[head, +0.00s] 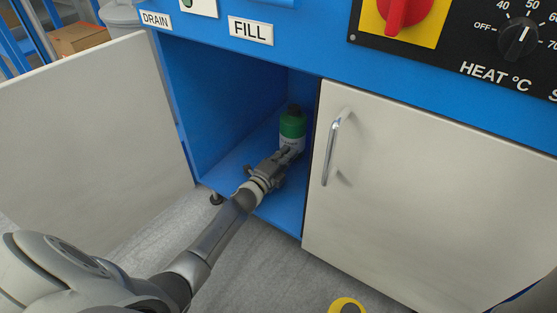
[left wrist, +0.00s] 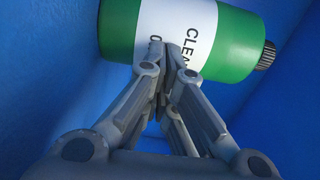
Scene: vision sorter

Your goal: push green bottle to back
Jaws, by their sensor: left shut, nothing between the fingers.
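The green bottle (head: 292,124) has a white label and a black cap. It stands upright inside the open left compartment of the blue cabinet (head: 228,95), toward the back and right side. My left gripper (head: 288,153) reaches in from the left and is at the bottle's lower front. In the left wrist view, the bottle (left wrist: 235,44) appears sideways, and my left gripper (left wrist: 168,48) is shut with its tips at the white label. The fingers hold nothing; whether they touch the bottle is hard to tell. My right gripper is not in view.
The left cabinet door (head: 90,125) stands wide open. The right door (head: 420,190), with a metal handle (head: 332,150), is closed. A yellow ring-shaped thing (head: 346,306) shows at the bottom edge. The compartment's left side is empty.

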